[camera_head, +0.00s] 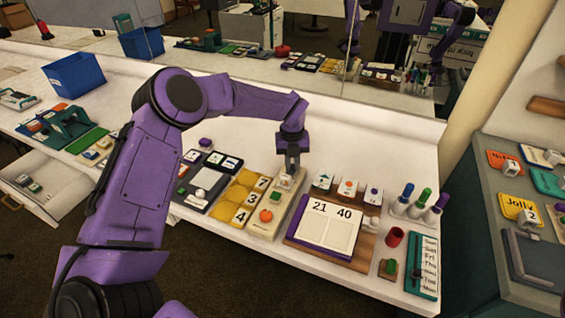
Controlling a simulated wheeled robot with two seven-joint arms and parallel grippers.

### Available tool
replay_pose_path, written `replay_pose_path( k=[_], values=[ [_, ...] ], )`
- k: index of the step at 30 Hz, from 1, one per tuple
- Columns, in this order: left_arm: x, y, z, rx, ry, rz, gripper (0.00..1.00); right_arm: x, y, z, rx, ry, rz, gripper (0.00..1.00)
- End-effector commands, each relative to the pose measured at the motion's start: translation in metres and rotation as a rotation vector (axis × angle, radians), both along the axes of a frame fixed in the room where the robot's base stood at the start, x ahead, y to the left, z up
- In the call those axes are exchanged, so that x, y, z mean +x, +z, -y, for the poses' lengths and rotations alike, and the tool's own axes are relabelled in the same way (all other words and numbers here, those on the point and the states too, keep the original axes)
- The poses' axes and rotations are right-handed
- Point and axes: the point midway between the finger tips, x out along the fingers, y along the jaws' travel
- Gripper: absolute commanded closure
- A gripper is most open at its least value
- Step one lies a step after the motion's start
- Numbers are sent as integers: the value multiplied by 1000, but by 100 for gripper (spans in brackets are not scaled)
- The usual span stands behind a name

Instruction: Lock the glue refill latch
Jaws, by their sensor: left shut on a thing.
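My left gripper (289,166) points straight down at the far end of a narrow cream unit (262,229) on the white counter. Its fingers are shut on a small pale part (286,181) at that end of the unit. The fingers hide much of this part, and I cannot tell whether it is the glue refill latch or which position it is in. A card with a red fruit picture (266,216) lies on the near part of the unit. My right gripper is not in view.
A wooden board with a 21 40 sheet (326,225) lies close on the right, with colored markers (424,199) beyond. A blue bin (74,75) stands far left. A mirror runs behind the counter.

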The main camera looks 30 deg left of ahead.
Motion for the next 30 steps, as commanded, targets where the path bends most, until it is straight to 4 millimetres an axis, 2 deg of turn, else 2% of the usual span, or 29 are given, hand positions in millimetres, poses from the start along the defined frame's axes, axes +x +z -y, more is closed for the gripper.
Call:
replay_pose_path(
  k=[5, 6, 8, 9, 17, 20, 30],
  values=[
    [-2, -2, -1, 3, 1, -8, 100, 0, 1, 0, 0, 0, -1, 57],
    [-2, -2, -1, 3, 1, -8, 79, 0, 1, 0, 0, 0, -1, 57],
    [-2, -2, -1, 3, 1, -8, 60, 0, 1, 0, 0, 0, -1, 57],
    [-2, -2, -1, 3, 1, -8, 56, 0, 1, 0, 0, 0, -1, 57],
    [-1, -1, -1, 2, 1, -5, 56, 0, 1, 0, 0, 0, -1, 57],
    [-1, 8, -1, 3, 0, -3, 56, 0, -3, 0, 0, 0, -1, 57],
    [-3, 84, -3, 2, 1, -3, 56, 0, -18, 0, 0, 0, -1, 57]
  ],
)
